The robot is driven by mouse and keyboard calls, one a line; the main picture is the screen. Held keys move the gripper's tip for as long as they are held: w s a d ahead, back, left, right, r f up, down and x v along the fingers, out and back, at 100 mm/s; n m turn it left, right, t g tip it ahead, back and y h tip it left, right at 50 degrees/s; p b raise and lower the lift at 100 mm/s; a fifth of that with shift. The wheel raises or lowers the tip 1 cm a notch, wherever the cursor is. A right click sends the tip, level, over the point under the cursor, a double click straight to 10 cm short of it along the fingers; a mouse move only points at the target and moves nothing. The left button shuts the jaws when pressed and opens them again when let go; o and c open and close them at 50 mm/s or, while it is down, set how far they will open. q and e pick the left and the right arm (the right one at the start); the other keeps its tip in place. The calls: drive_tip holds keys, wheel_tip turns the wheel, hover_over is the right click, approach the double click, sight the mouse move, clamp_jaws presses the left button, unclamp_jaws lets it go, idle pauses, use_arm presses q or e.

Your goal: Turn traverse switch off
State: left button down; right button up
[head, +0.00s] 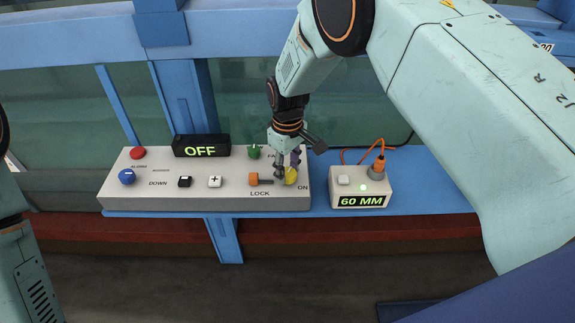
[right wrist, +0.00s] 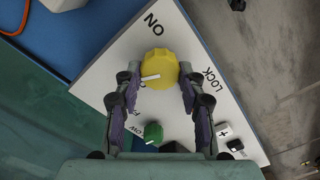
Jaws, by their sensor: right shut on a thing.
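A yellow knob (right wrist: 160,66) with a white pointer line sits on the pale control panel (head: 225,188). In the head view the knob (head: 291,177) is partly hidden by my right gripper (head: 286,172). The fingers of the right gripper (right wrist: 158,76) are shut on the knob, one on each side. In the right wrist view the pointer line points left and slightly down, not at the ON label (right wrist: 153,24); another label by the left finger is mostly covered. A black display (head: 201,146) on the panel reads OFF. My left gripper is not in view.
An orange handle (head: 261,180) by the LOCK label is close left of the knob. A green knob (head: 254,152), red button (head: 138,153), blue knob (head: 127,176) and small buttons share the panel. A box (head: 361,188) reading 60 MM stands to the right.

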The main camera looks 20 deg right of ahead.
sight(288, 172)
drive_tip(key=n, duration=0.4)
drive_tip(key=shift+w+r+n+p, duration=0.15)
drive_tip(key=shift+r+n+p, duration=0.05)
drive_tip(key=shift+n+p, duration=0.2)
idle(0.4)
drive_tip(key=o, duration=1.2)
drive_tip(key=shift+s, duration=0.2)
drive_tip(key=shift+f, duration=0.1)
wheel_tip(288, 172, up, 12)
drive_tip(key=shift+r, duration=0.1)
